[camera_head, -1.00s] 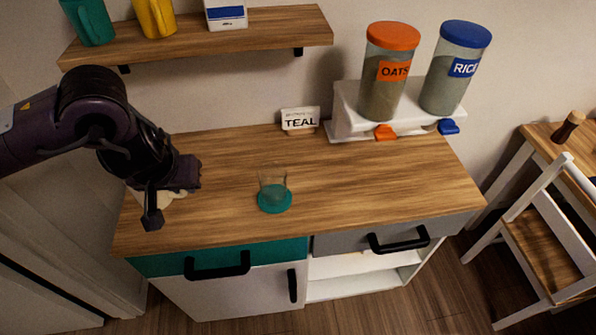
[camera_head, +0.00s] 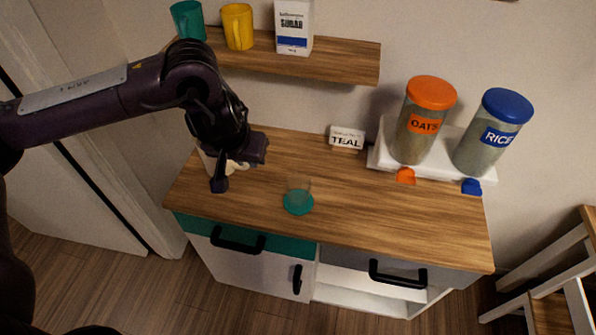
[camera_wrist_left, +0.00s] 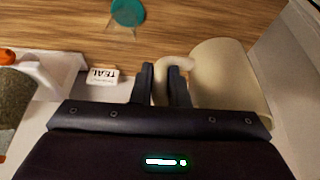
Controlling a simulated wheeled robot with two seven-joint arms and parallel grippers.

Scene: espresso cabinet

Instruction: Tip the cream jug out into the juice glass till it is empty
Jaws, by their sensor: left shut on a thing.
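The cream jug (camera_head: 207,160) is at the left end of the counter, mostly hidden behind my left gripper in the head view. In the left wrist view the jug (camera_wrist_left: 230,80) is a pale cylinder with a curved handle. My left gripper (camera_head: 238,170) is shut on that handle; its two dark fingers (camera_wrist_left: 163,88) sit on either side of it. I cannot tell whether the jug touches the counter. The juice glass (camera_head: 298,201), clear with a teal base, stands on the counter to the right of the gripper, apart from it. My right gripper is out of view.
A TEAL sign (camera_head: 346,138) stands at the back of the wooden counter (camera_head: 400,218). OATS (camera_head: 421,120) and RICE (camera_head: 491,135) jars stand on a white stand at the back right. A shelf (camera_head: 330,62) with mugs and a carton hangs above. The counter's front right is clear.

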